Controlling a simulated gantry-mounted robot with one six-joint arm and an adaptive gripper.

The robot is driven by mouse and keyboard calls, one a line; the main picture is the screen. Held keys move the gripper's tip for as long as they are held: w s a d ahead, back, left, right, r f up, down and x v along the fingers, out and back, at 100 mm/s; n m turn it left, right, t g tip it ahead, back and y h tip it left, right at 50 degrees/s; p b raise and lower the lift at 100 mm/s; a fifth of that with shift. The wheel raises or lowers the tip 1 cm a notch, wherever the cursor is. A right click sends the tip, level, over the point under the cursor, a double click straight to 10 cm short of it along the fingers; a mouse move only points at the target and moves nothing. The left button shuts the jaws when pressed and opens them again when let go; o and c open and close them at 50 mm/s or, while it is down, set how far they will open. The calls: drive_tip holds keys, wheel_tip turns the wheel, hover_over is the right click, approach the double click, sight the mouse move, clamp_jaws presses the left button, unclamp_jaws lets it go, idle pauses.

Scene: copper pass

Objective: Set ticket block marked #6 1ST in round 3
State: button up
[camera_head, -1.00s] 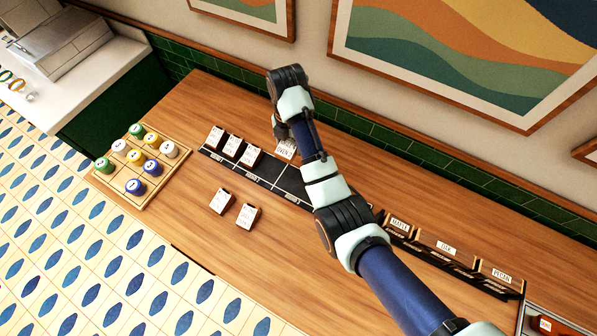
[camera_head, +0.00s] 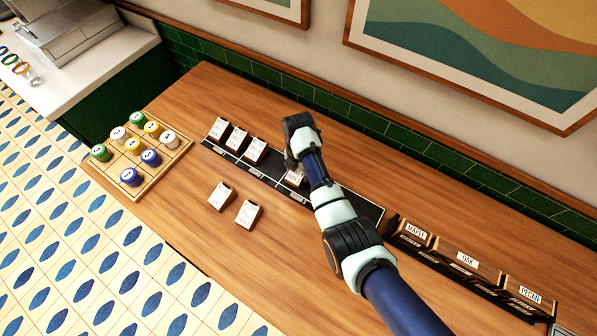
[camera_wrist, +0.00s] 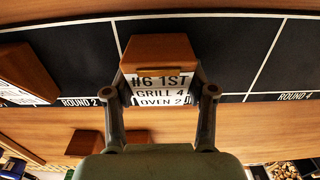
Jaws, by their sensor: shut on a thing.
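The ticket block marked #6 1ST (camera_wrist: 158,82), also reading GRILL 4 and OVEN 2, is wooden with a white label. My gripper (camera_wrist: 160,100) is shut on it, one finger at each side. It also shows in the head view (camera_head: 294,178), partly behind my arm. The black rail (camera_wrist: 230,50) lies under it. The block is over the section between ROUND 2 and ROUND 4; its own round label is hidden behind the block and gripper. I cannot tell whether the block touches the rail.
Several blocks stand on the rail's left part, such as this one (camera_head: 256,150). Two loose blocks (camera_head: 221,196) (camera_head: 248,213) lie in front. A wooden board with coloured pieces (camera_head: 177,153) is at left; a black rack (camera_head: 460,262) with MAPLE, OAK and PECAN labels is at right.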

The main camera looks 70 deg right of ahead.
drive_tip(key=shift+f, duration=0.25)
drive_tip(key=o, duration=1.2)
drive_tip(key=shift+o, duration=0.2)
wheel_tip(320, 180, up, 12)
drive_tip(key=p, duration=0.2)
drive_tip(key=shift+r, duration=0.15)
